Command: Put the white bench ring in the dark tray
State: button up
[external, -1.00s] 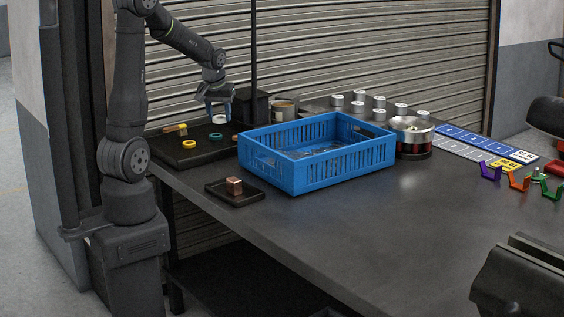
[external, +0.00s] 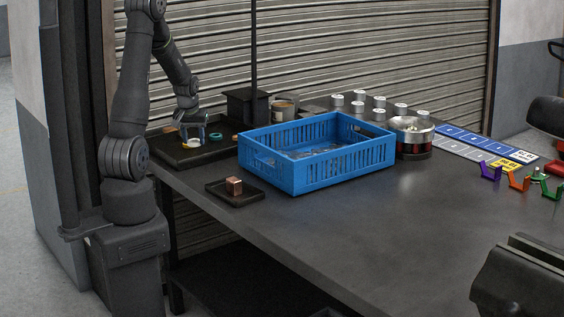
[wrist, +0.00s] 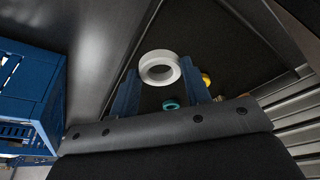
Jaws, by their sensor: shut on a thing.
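My gripper (external: 192,136) is low over the large dark tray (external: 164,158) at the back left of the bench. It is shut on the white ring (wrist: 159,68), which sits between the blue fingers in the wrist view. In the external view the white ring (external: 195,142) is small and partly hidden by the fingers. I cannot tell whether it touches the tray floor. A teal ring (external: 215,136) and a yellow ring (external: 186,145) are in the tray close to the gripper; the teal ring (wrist: 170,104) also shows in the wrist view.
A blue slatted crate (external: 270,165) stands right of the tray. A small dark tray (external: 247,196) with a copper block (external: 234,185) lies in front. A dark box (external: 247,106) and a tin (external: 284,108) stand behind.

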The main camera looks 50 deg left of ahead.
jog(key=a+f, duration=0.1)
jog(key=a, duration=0.2)
jog(key=shift+s+f, duration=0.2)
jog(key=shift+f, duration=2.15)
jog(key=shift+f, duration=0.2)
jog(key=o, duration=1)
jog(key=shift+o, duration=0.2)
jog(key=v, duration=1.2)
jog(key=shift+r, duration=0.15)
